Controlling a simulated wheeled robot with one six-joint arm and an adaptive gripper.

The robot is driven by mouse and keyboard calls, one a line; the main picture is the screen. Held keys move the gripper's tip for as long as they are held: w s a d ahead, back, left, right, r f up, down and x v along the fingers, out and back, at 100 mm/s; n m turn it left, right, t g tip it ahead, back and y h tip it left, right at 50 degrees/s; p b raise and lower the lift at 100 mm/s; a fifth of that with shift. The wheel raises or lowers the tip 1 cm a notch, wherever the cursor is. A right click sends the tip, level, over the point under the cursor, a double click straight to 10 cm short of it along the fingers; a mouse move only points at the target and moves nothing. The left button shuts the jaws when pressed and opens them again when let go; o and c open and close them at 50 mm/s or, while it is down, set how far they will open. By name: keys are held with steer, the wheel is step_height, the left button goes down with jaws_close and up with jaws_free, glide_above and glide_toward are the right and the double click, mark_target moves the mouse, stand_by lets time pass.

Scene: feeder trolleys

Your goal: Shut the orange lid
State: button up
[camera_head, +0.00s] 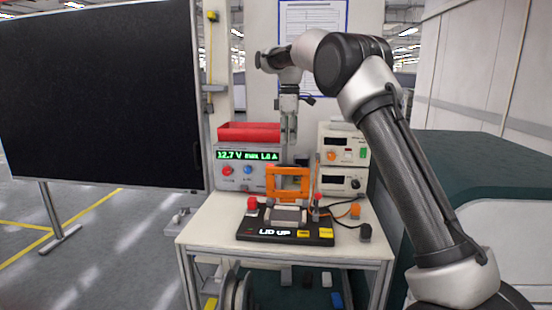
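The orange lid (288,180) is an open rectangular frame standing upright at the back of a black fixture (262,237) on the trolley top. The fixture's front label reads "LID UP". A grey block (286,215) sits in the middle of the fixture, in front of the lid. My gripper (289,140) points down above the lid and appears apart from it. Its fingers are small and grey, and their opening cannot be made out. Nothing is visibly held.
A red bin (249,132) sits on an instrument with a green display (247,155), behind left. Stacked power supplies (343,160) stand behind right. A red button (252,204) rises at the fixture's left. Cables and small plugs (365,232) lie right. The trolley top's front left (210,230) is clear.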

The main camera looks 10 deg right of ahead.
steer(key=shift+s+a+f+n, duration=0.1)
steer(key=shift+s+f+n, duration=0.05)
steer(key=shift+f+n, duration=0.15)
steer(key=f, duration=0.7)
steer(key=shift+s, duration=0.2)
jaws_close()
